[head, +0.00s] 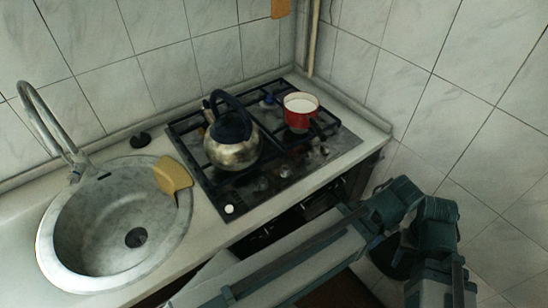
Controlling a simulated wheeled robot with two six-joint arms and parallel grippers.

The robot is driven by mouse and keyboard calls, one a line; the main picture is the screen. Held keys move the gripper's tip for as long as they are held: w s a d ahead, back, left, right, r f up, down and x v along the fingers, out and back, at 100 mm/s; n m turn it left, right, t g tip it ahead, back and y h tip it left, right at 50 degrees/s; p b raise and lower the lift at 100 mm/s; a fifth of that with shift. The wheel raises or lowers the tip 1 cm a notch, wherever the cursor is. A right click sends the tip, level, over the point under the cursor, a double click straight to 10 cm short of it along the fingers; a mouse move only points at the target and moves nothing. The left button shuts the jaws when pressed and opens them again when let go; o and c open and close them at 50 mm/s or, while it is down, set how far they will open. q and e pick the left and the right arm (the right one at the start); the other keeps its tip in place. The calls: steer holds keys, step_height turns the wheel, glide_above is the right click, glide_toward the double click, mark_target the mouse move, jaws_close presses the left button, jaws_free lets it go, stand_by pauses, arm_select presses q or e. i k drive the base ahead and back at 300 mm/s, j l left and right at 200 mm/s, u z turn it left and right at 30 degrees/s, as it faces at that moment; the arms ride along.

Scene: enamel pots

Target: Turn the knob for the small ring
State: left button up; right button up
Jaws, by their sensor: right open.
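The hob (345,140) is a dark gas hob with black grates, set in the counter. Several small knobs show along its front strip, among them a greyish one (262,184) and another towards the right (324,150). They are small and blurred, so I cannot tell how they are turned or which serves the small ring. A steel kettle (232,153) stands on the left of the hob. A red pot (299,120) with white contents stands on the right. My right gripper (440,287) is open at the lower right, away from the knobs. My left gripper is out of view.
A round stone sink (62,235) with a tap (45,120) is on the left. A yellow-brown piece (173,175) lies on its right rim. Tiled walls (470,90) close off the back and right. A small white round item (229,209) sits at the hob's front-left corner.

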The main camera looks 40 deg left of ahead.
mark_target(306, 162)
steer(key=u, duration=1.05)
steer(key=k+j+z, duration=0.35)
steer(key=k+j, duration=0.15)
steer(key=j, duration=0.15)
